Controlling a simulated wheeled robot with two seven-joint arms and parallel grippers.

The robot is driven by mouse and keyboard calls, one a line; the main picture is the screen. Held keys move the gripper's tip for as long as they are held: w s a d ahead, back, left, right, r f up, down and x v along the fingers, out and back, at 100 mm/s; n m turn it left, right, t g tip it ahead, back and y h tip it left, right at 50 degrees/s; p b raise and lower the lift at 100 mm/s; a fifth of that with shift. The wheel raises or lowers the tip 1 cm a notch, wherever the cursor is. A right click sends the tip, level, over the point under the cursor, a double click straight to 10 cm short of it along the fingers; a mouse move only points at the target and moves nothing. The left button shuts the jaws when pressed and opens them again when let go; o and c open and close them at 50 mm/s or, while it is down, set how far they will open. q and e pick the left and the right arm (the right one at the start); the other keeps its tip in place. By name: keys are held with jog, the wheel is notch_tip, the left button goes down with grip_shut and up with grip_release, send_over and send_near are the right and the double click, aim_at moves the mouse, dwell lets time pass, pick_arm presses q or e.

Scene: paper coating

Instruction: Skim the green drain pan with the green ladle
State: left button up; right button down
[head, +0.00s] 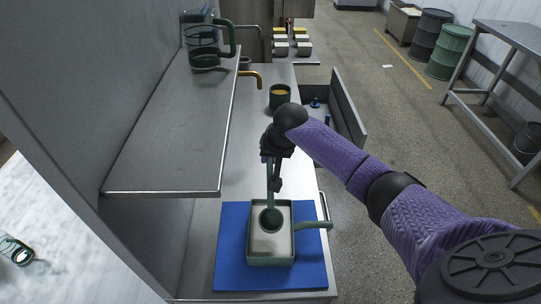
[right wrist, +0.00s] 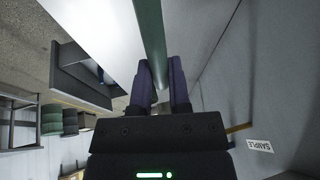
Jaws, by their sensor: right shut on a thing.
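The green drain pan (head: 290,243) is a shallow rectangular tray with a pale surface inside and a green handle sticking out to the right. It rests on a blue mat (head: 230,278) on the counter. My right gripper (head: 274,181) is above the pan's far edge, shut on the green ladle's handle, which hangs down steeply. The ladle's dark round bowl (head: 271,218) shows over the pan's left-middle inside; I cannot tell if it touches the surface. In the right wrist view the ladle handle (right wrist: 150,35) runs between the fingers (right wrist: 161,80). My left gripper is out of view.
A metal shelf (head: 170,130) overhangs the counter's left side and holds a clear jug with a green handle (head: 232,40). An open drawer (head: 347,108) juts out right of the counter.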

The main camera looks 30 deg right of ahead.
jog(key=shift+f, duration=1.35)
jog(key=shift+f, duration=0.15)
dwell(0.3)
jog(key=shift+f, duration=0.1)
jog(key=shift+f, duration=0.15)
dwell(0.7)
jog(key=shift+f+p, duration=0.15)
jog(key=shift+p, duration=0.2)
dwell(0.4)
